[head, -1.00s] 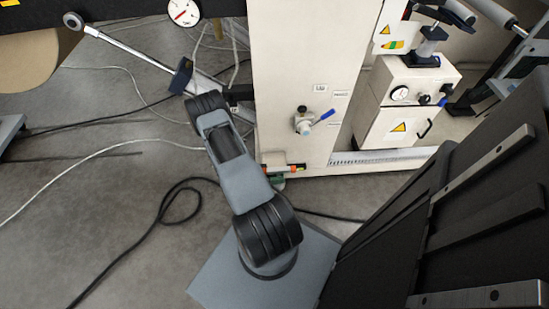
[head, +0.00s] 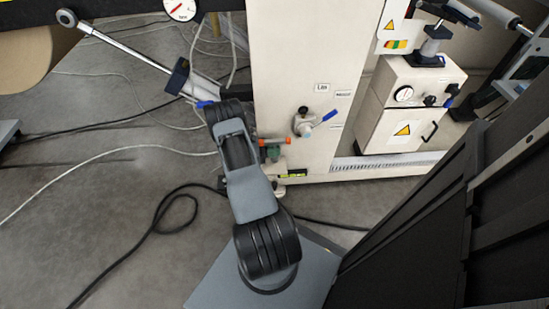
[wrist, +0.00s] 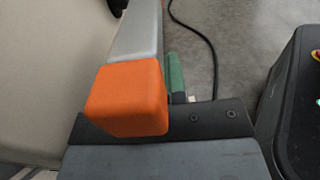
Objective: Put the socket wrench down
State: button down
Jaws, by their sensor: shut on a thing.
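In the wrist view, a chunky orange end (wrist: 126,98) sits close to the camera, right at the dark front of my gripper (wrist: 188,119). A silvery bar (wrist: 136,30) runs away behind it, and a green piece (wrist: 175,76) stands beside the bar. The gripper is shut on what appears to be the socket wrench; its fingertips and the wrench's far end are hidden. In the head view, an orange piece (head: 275,141) and a green piece (head: 272,153) stick out right of my arm, in front of the cream machine.
The cream machine (head: 280,80) stands behind, with a blue-handled valve (head: 305,122). A cream box (head: 410,100) stands to the right. A black cable (head: 150,235) loops over the grey floor (head: 80,200), which is open at left.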

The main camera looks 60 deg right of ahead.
jog(key=shift+w+d+f+b, duration=0.1)
jog(key=shift+f+b, duration=0.5)
jog(key=shift+f, duration=0.55)
jog(key=shift+d+f+b, duration=0.1)
jog(key=shift+f+b, duration=0.5)
jog(key=shift+f, duration=0.55)
jog(key=shift+f, duration=0.2)
jog(key=c, duration=1.2)
grip_release()
jog(key=shift+o, duration=0.2)
